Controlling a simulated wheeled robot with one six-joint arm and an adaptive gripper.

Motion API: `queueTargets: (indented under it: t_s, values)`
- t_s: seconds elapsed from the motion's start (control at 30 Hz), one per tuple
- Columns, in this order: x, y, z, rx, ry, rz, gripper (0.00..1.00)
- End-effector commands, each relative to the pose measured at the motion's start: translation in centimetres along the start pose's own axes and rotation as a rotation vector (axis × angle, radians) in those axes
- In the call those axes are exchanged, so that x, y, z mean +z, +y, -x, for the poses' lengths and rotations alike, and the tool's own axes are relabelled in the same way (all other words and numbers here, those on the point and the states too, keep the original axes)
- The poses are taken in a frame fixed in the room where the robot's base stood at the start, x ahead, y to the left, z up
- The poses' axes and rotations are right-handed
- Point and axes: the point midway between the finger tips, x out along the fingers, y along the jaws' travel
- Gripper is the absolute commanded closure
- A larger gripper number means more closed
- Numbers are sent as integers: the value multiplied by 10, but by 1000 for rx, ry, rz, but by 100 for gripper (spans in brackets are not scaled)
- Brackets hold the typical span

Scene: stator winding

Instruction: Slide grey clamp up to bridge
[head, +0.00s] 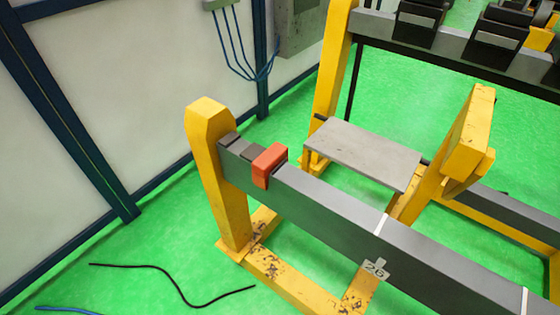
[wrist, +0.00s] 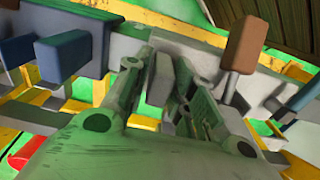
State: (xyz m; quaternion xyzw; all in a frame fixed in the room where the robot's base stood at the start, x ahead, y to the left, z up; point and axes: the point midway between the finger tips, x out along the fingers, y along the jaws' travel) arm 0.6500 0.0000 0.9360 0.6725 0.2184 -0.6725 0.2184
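In the head view a long dark grey beam (head: 330,205) runs from a yellow post to the lower right. An orange block (head: 268,165) straddles the beam near its left end. Small dark grey blocks (head: 246,151) sit beside it, toward the post; I cannot tell which piece is the grey clamp or the bridge. My gripper is not in the head view. In the wrist view my gripper (wrist: 172,75) reaches forward, its two fingers close together over a grey beam. Grey surfaces show between the fingers; I cannot tell whether they are pads or a held part.
The yellow post (head: 217,175) stands at the beam's left end. A grey plate (head: 362,152) lies behind the beam. The wrist view shows a brown-orange block (wrist: 246,44) at right and a blue block (wrist: 65,52) at left.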

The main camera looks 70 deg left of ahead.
Motion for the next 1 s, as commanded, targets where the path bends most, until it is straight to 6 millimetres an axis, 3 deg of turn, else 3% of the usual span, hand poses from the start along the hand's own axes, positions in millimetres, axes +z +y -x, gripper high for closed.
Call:
queueTargets:
  t_s: [1.0]
  values:
    - [0, -98, 0, 0, 0, 3, 75]
